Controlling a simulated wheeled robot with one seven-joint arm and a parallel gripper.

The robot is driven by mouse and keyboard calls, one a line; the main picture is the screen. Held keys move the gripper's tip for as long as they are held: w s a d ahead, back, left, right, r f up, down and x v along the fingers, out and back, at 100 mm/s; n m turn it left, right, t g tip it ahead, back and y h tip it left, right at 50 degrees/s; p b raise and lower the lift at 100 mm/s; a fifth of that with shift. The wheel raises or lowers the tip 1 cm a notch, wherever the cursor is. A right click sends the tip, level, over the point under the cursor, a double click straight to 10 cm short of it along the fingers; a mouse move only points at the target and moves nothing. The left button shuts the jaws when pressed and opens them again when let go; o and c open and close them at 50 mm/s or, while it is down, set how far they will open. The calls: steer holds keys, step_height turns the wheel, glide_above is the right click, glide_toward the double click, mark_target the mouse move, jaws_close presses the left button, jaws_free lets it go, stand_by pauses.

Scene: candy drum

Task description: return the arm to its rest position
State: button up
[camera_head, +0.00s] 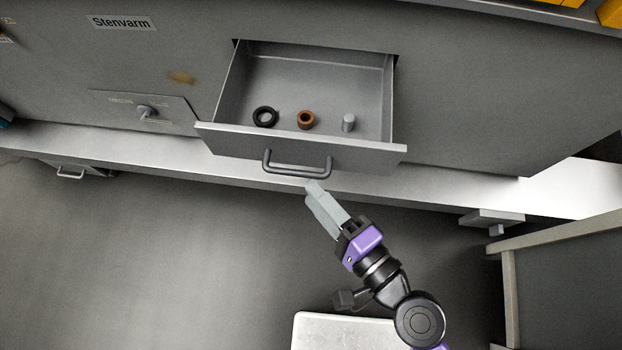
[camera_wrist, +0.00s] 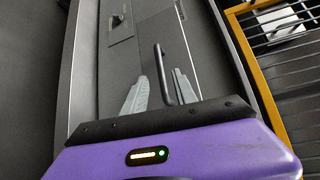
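My gripper (camera_head: 314,188) is just below the right part of the dark drawer handle (camera_head: 297,171) in the head view. In the wrist view my gripper (camera_wrist: 160,76) has its two grey fingers spread apart, and the handle (camera_wrist: 162,72) shows between them. I cannot tell whether a finger touches the handle. The fingers are not closed on it. My arm reaches up from the lower right of the head view.
The grey drawer (camera_head: 345,151) is pulled out of the machine. It holds a black ring (camera_head: 257,121), a brown ring (camera_head: 306,128) and a grey cylinder (camera_head: 348,122). A grey panelled unit (camera_head: 565,275) stands at right. The floor (camera_head: 150,260) at left is clear.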

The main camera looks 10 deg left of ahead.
stand_by(0.5)
steer(key=s+d+f+n+t+h, duration=0.15)
steer(key=s+d+h, duration=0.25)
steer(key=d, duration=0.4)
steer(key=s+d+f+n+h, duration=0.1)
steer(key=s+d+n+h, duration=0.1)
steer(key=s+d+h, duration=0.35)
steer(key=s+d+r+n+t+h, duration=0.1)
steer(key=s+d+r+n+h, duration=0.1)
steer(key=s+d+r+n, duration=0.4)
steer(key=shift+d+r+n, duration=0.55)
steer(key=shift+r+n, duration=0.1)
steer(key=shift+r, duration=0.3)
